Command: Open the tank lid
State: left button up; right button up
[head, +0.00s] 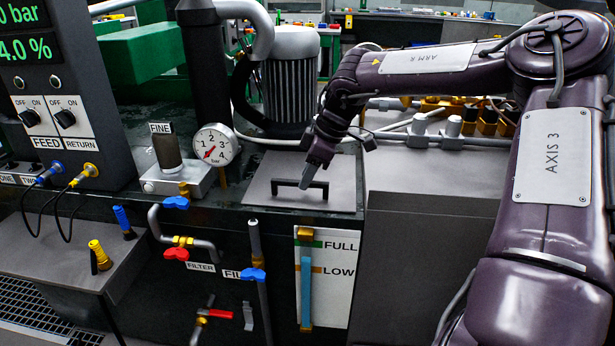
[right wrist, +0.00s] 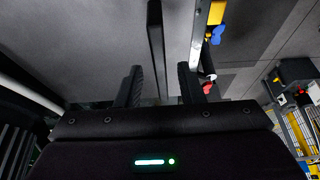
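The tank lid (head: 335,174) is a flat grey plate lying level on the tank top in the head view; it also shows as a grey surface in the right wrist view (right wrist: 110,35). Its black bar handle (head: 288,185) stands on the plate. My right gripper (head: 308,180) points down at the handle. In the right wrist view its two black fingers (right wrist: 160,68) are apart, and the dark handle bar (right wrist: 156,35) runs between them with gaps on both sides. Contact is not visible. My left gripper is not in view.
A ribbed grey motor (head: 290,90) stands behind the lid. A pressure gauge (head: 215,145) and the FINE filter block (head: 178,178) are to its left. Valve fittings (head: 450,130) lie to the right behind my arm. A level gauge (head: 322,275) is on the tank front below.

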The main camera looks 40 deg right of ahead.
jog(key=shift+f, duration=0.2)
jog(key=shift+c, duration=0.2)
grip_shut()
jog(key=shift+r, duration=0.1)
